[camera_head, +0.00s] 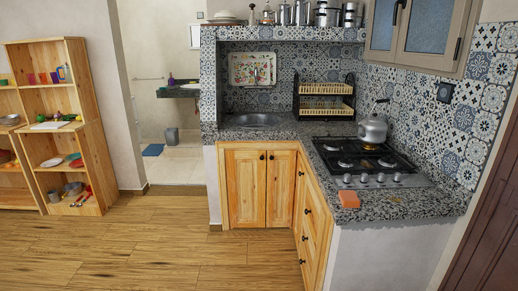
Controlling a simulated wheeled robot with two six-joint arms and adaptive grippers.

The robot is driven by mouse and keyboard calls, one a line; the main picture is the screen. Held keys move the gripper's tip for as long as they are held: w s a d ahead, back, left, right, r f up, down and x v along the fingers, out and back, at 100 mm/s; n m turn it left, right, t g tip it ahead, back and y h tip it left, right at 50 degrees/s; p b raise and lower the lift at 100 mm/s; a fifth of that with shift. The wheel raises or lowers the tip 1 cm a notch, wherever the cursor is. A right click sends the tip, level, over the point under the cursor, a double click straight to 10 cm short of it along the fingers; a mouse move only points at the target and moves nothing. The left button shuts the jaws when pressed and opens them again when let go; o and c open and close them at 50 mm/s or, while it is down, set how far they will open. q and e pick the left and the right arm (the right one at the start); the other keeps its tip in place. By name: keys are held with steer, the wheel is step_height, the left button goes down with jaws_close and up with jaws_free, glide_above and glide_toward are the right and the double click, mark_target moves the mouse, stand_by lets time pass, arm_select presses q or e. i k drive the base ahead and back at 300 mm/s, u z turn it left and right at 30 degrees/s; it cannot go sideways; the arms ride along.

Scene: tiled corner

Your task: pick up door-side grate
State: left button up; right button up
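The black grates lie on the gas hob (384,180) on the granite counter. The right-hand grate (398,163), on the side of the brown door (492,220), lies flat over the right burners. A metal kettle (372,130) stands over the back right burner and hides part of the grate there. The left-hand grate (332,150) lies flat with nothing on it. Where one grate ends and the other begins is hard to make out. Neither of my grippers is in view.
An orange block (348,199) lies at the counter's front edge, before the hob knobs. A dark two-tier rack (326,100) and a sink (257,119) are farther back. Wooden shelves (75,130) stand at the left. The wooden floor (150,245) before the cabinets is clear.

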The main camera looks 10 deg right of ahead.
mark_target(368, 160)
steer(key=i, duration=2.6)
steer(key=z, duration=3.25)
